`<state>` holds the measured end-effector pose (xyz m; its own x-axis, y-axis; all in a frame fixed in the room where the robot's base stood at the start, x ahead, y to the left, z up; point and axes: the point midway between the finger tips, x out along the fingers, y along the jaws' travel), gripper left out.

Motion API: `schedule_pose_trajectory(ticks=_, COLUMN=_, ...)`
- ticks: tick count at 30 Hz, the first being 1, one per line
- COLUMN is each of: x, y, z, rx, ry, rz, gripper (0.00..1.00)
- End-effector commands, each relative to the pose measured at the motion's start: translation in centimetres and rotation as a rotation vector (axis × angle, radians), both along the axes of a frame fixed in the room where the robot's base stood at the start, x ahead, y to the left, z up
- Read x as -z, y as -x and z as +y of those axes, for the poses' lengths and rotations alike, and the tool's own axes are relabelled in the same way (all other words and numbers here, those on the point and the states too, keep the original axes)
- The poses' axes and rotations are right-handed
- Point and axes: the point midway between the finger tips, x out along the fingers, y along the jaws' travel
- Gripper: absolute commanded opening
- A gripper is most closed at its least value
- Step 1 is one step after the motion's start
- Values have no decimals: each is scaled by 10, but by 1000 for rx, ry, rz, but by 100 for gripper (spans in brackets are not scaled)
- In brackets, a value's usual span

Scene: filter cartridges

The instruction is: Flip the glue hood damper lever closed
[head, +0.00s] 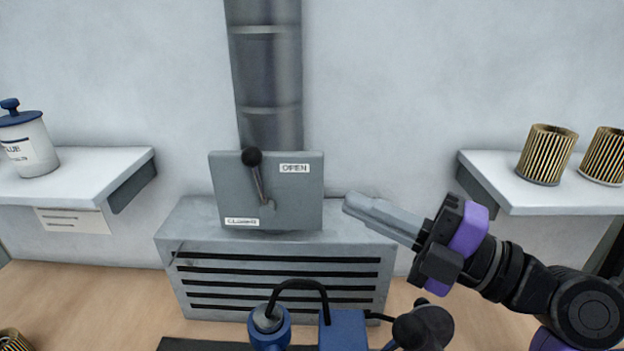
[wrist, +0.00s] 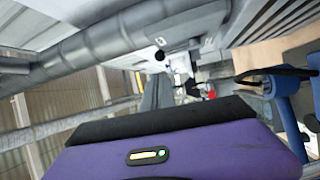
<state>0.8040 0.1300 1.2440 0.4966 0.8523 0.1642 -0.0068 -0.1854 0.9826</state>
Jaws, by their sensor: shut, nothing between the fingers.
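The damper lever (head: 259,181) is a grey rod with a black ball knob on a grey plate (head: 221,180) in front of the duct. Its knob is at the top, tilted slightly left. The OPEN label (head: 295,168) is on the plate's upper right and the CLOSED label (head: 242,222) on its lower left. My gripper (head: 352,204) is shut and empty, to the right of the plate and apart from the lever, with its fingers pointing left.
The hood box (head: 280,278) with dark slots stands below the plate. A left shelf (head: 95,168) holds a glue pot (head: 28,145). A right shelf (head: 500,178) holds pleated cartridges (head: 547,155). Blue equipment with a black hose (head: 298,283) stands in front of the hood.

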Motion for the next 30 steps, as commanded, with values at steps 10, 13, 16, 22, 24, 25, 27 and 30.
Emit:
schedule_pose_trajectory(ticks=10, x=-15, y=-28, z=52, rx=-5, ry=0, rz=1, gripper=0)
schedule_pose_trajectory(ticks=13, x=-18, y=-38, z=68, rx=-4, ry=1, rz=2, gripper=0)
schedule_pose_trajectory(ticks=16, x=-20, y=-47, z=84, rx=-3, ry=1, rz=2, gripper=0)
schedule_pose_trajectory(ticks=22, x=-24, y=-61, z=106, rx=-2, ry=0, rz=2, gripper=0)
schedule_pose_trajectory(ticks=24, x=-24, y=-64, z=111, rx=-1, ry=-1, rz=2, gripper=0)
schedule_pose_trajectory(ticks=25, x=-24, y=-65, z=112, rx=-1, ry=0, rz=1, gripper=0)
schedule_pose_trajectory(ticks=27, x=-23, y=-66, z=114, rx=-1, ry=1, rz=0, gripper=0)
schedule_pose_trajectory(ticks=30, x=-22, y=-67, z=115, rx=0, ry=1, rz=0, gripper=0)
